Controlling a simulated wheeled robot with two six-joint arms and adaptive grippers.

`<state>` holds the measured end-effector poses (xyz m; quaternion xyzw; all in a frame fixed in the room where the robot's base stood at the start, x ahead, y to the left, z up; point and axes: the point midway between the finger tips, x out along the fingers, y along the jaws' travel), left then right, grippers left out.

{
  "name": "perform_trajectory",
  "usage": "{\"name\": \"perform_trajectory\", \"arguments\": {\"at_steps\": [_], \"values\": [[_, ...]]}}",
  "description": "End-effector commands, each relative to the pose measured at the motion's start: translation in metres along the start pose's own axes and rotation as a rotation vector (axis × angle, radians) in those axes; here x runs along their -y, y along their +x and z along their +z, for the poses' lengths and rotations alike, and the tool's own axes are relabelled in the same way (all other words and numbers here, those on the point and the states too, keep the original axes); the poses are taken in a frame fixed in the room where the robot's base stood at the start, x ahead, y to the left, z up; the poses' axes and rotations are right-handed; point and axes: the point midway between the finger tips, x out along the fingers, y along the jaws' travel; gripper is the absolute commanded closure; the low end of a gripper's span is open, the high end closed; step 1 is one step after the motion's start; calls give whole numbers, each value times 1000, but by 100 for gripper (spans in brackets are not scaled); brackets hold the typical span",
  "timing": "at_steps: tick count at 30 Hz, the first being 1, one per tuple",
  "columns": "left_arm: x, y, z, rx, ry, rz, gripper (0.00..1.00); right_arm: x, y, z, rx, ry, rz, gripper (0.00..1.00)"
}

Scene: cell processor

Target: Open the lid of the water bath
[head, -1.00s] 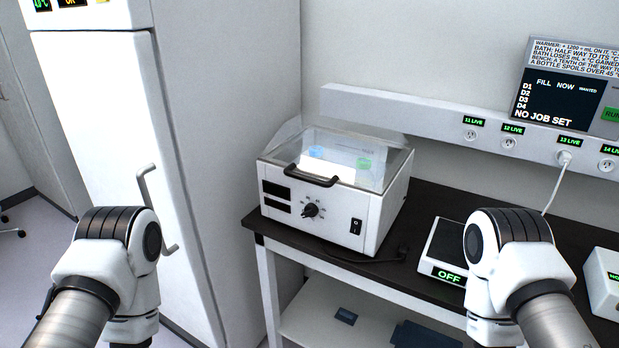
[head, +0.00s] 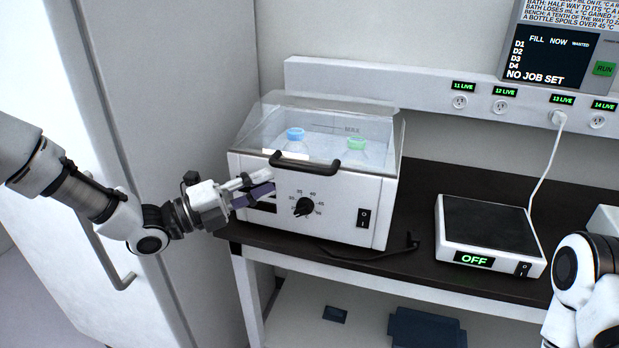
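The water bath (head: 330,215) is a white box on the dark bench, with a dial and a rocker switch on its front. Its clear lid (head: 270,118) is down, with a black handle (head: 305,165) along the front edge. Through the lid I see one bottle with a blue cap (head: 295,134) and one with a green cap (head: 357,143). My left gripper (head: 266,184) is in front of the bath's left front, just left of and below the handle, with its fingers apart and nothing between them. It appears not to touch the handle. My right gripper is out of view.
A hot-plate-like device (head: 488,232) reading OFF stands right of the bath. A black cable end (head: 412,240) lies on the bench (head: 425,190) between them. A tall white cabinet with a door handle (head: 122,280) is at left. Wall sockets run behind.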

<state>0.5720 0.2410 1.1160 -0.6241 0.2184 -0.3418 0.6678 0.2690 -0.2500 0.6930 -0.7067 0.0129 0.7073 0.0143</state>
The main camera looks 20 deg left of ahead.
Motion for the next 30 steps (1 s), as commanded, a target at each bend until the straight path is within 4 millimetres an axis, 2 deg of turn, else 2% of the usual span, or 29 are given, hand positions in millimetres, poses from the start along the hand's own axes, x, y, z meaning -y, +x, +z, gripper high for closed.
{"name": "perform_trajectory", "arguments": {"at_steps": [5,16,25,26,27,28,30], "values": [[8,13,0,-3,12,-5,73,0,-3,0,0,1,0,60],[8,74,0,-3,11,-4,73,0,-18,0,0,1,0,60],[6,80,0,0,8,-6,73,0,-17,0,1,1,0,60],[6,80,0,0,8,-6,80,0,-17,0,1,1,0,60],[6,80,0,-1,8,-6,94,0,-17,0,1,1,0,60],[6,80,0,-1,8,-6,100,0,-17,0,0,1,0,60],[6,80,0,-1,8,-6,100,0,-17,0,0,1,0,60]]}}
